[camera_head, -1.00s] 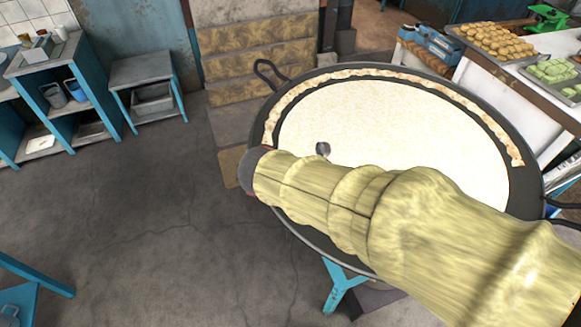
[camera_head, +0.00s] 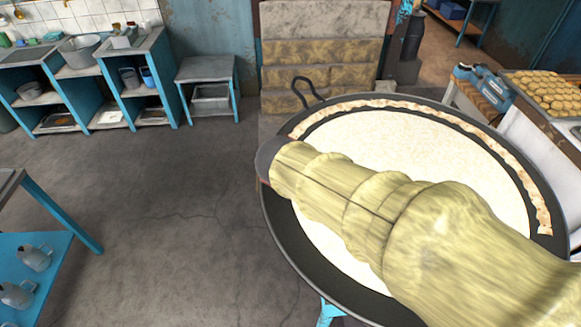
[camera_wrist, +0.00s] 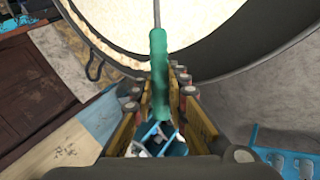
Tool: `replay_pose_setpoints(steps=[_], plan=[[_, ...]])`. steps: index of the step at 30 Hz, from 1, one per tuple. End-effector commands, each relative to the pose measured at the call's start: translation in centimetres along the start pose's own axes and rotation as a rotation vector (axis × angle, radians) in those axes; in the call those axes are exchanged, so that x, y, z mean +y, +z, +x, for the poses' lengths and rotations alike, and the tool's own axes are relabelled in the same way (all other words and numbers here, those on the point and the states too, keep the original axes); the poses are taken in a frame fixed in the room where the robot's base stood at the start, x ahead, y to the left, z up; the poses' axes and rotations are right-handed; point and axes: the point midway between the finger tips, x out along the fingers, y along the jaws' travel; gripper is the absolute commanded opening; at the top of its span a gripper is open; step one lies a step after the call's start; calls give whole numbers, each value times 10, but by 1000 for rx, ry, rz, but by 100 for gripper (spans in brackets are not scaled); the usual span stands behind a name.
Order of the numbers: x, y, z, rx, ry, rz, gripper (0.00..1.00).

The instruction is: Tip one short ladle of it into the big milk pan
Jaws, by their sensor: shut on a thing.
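The big milk pan (camera_head: 285,232) is a wide dark round pan with a looped handle, holding pale milk (camera_head: 430,145) with a browned crust along its far edge. In the wrist view, the dark pan wall (camera_wrist: 235,58) and milk (camera_wrist: 122,22) also show. My gripper (camera_wrist: 159,95) is shut on the green handle of the ladle (camera_wrist: 158,62). The ladle's thin grey shaft runs up over the milk; its bowl is out of view. In the head view, my covered arm crosses the pan and hides the ladle, and my gripper's fingers cannot be made out.
A low table (camera_head: 206,70) and blue shelves (camera_head: 150,60) with pots stand at the back left. A blue stand with jugs (camera_head: 35,257) is at the lower left. A tray of pastries (camera_head: 548,92) is at the right. The floor left of the pan is clear.

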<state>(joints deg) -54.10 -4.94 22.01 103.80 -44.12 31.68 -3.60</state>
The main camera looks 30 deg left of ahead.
Motion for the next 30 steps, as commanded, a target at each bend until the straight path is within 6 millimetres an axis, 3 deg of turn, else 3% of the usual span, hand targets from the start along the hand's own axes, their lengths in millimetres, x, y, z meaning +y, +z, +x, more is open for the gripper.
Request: replay_pose_setpoints(steps=[1,7,30], plan=[[10,2,-9,17,-4,20,0],[24,7,-23,86,-29,83,0],[53,26,-48,252,-91,231,0]])
